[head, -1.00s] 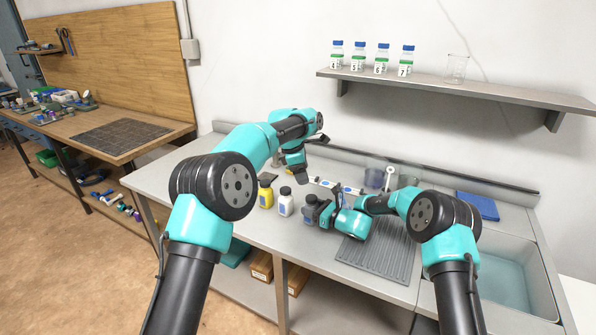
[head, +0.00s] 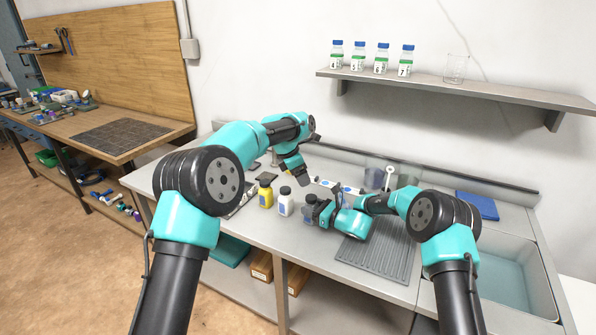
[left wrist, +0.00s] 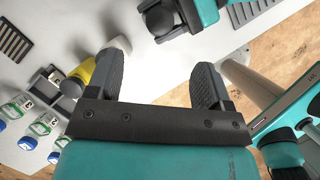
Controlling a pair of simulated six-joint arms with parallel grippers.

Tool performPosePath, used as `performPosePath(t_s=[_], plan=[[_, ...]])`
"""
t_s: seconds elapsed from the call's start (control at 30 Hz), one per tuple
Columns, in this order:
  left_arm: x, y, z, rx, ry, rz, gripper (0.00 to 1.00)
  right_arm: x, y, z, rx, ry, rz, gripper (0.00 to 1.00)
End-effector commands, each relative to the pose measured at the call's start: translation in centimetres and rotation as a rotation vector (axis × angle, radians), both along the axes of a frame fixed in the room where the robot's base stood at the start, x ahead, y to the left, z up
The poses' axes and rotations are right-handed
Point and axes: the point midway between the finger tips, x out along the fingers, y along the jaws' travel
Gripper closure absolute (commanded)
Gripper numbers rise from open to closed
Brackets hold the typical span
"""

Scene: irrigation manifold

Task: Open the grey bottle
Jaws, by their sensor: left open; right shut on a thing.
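The grey bottle (head: 309,213) stands on the counter at the right end of a short row of bottles in the head view. My right gripper (head: 320,212) is shut on it from the right, and the jaws and arm hide part of it. My left gripper (head: 304,181) is above and behind the row, apart from the grey bottle. In the left wrist view its two fingers (left wrist: 161,82) are wide apart with bare counter between them. I cannot make out the grey bottle's cap clearly.
A white bottle (head: 285,203) and a yellow bottle (head: 265,197) stand left of the grey one. A ribbed drainboard (head: 378,258) and a sink (head: 500,275) lie to the right. Several blue-capped bottles stand on the wall shelf (head: 440,84).

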Motion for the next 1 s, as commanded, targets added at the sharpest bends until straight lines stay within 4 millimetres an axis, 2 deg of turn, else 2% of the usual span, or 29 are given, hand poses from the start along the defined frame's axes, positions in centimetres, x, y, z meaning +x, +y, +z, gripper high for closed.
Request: performPosePath(t_s=[0.4,0.6,0.8,1.0], plan=[[0.8,-2.3,-6.1,0.001,0.003,-0.001,0.26,0.0,0.0,0.0,0.000,0.000,0.000,0.92],[1.2,-3.2,-8.4,0.000,0.002,-0.002,0.26,0.0,0.0,0.0,0.000,0.000,0.000,0.92],[1.4,-3.6,-9.3,0.000,0.001,-0.001,0.26,0.0,0.0,0.0,0.000,0.000,0.000,0.92],[1.4,-3.6,-9.4,0.000,0.001,-0.001,0.26,0.0,0.0,0.0,0.000,0.000,0.000,0.92]])
